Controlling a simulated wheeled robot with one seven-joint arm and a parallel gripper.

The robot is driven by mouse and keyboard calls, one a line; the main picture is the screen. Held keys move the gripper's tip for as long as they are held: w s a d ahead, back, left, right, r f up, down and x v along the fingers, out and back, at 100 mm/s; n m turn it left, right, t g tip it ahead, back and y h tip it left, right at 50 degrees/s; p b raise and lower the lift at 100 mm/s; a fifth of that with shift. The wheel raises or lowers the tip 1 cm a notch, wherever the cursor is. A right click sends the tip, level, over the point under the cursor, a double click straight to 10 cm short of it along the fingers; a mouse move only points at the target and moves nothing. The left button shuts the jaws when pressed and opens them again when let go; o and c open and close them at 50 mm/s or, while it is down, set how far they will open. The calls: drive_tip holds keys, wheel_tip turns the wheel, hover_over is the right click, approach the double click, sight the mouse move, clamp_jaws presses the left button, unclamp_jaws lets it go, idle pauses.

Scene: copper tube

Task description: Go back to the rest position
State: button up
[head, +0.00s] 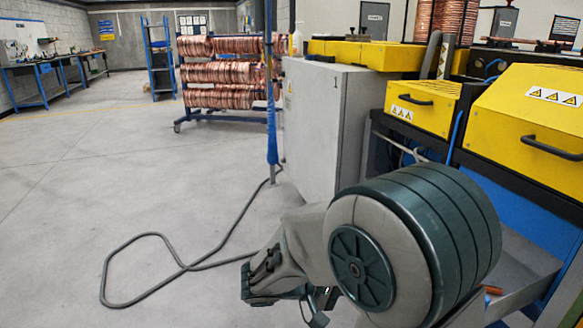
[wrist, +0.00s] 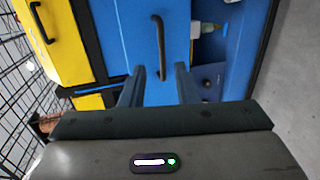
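My gripper (wrist: 158,70) shows in the wrist view with its two dark fingers apart and nothing between them. Behind the fingers is a blue cabinet front with a black bar handle (wrist: 159,46); I cannot tell how far off it is. In the head view my folded arm fills the lower right in front of the machine, and the fingertips cannot be made out clearly. A short copper tube end (head: 493,290) shows at the grey tray right of my arm; the rest of it is hidden.
The yellow-covered machine (head: 530,105) stands close on the right, beside a grey cabinet (head: 313,130). A grey cable (head: 180,268) loops on the floor. A rack of copper coils (head: 225,72) stands behind. The floor at left is open. Wire mesh (wrist: 22,75) is at the wrist view's left.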

drive_tip(key=s+d+r+m+g+y+p, duration=0.2)
drive_tip(key=s+d+r+g+y+p, duration=0.15)
drive_tip(key=s+r+y+p, duration=0.6)
drive_tip(key=s+a+r+t+y+p, duration=0.1)
drive_tip(key=a+r+y+p, duration=0.1)
drive_tip(key=r+p, duration=0.6)
drive_tip(key=s+a+r+t+y+p, duration=0.1)
drive_tip(key=a+r+t+y+p, duration=0.1)
drive_tip(key=r+p, duration=0.6)
drive_tip(key=shift+s+a+r+m+y+p, duration=0.2)
drive_tip(key=shift+a+r+m+y+p, duration=0.25)
drive_tip(key=shift+a, duration=0.45)
